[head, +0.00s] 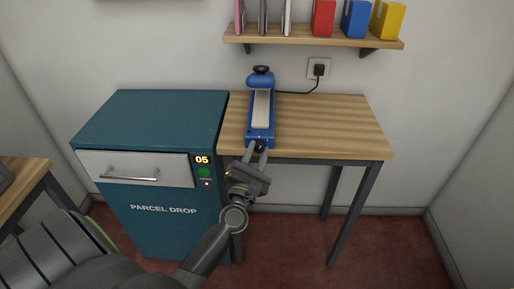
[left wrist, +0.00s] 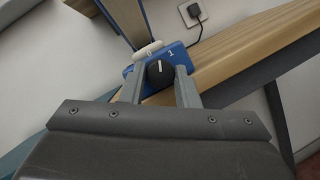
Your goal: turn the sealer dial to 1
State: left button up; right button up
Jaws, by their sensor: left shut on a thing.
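The blue sealer (head: 261,115) stands on the wooden table near its left end. Its black dial (head: 260,146) is on the front face, at the table's front edge. In the left wrist view the dial (left wrist: 159,73) shows a white pointer line, and a white 1 is printed on the blue face up and to its right. My left gripper (head: 258,149) is shut on the dial, with one finger on each side of it in the left wrist view (left wrist: 160,88). The pointer looks roughly upright in that picture, tilted slightly. My right gripper is out of view.
The teal parcel drop cabinet (head: 150,124) stands directly left of the table (head: 335,125), with a silver handle and a display reading 05. A black plug sits in the wall socket (head: 319,69). A shelf (head: 310,40) with folders and boxes hangs above. The table's right side is clear.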

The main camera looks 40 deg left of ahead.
pick_arm(q)
jog(key=shift+r+m+h+p, duration=0.3)
jog(key=shift+m+h+p, duration=0.4)
jog(key=shift+m+p, duration=0.45)
jog(key=m+p, duration=0.2)
jog(key=m+g+h+p, duration=0.1)
jog(key=m+p, duration=0.1)
jog(key=p, duration=0.1)
jog(key=shift+a+r+h, duration=0.1)
jog(key=shift+h, duration=0.2)
jog(key=shift+f+m+g+p, duration=0.2)
jog(key=shift+m+g+p, duration=0.1)
jog(key=shift+m+p, duration=0.95)
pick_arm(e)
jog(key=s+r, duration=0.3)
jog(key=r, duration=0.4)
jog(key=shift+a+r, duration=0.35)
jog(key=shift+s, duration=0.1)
pick_arm(q)
jog(key=shift+s, duration=0.1)
jog(key=o, duration=1)
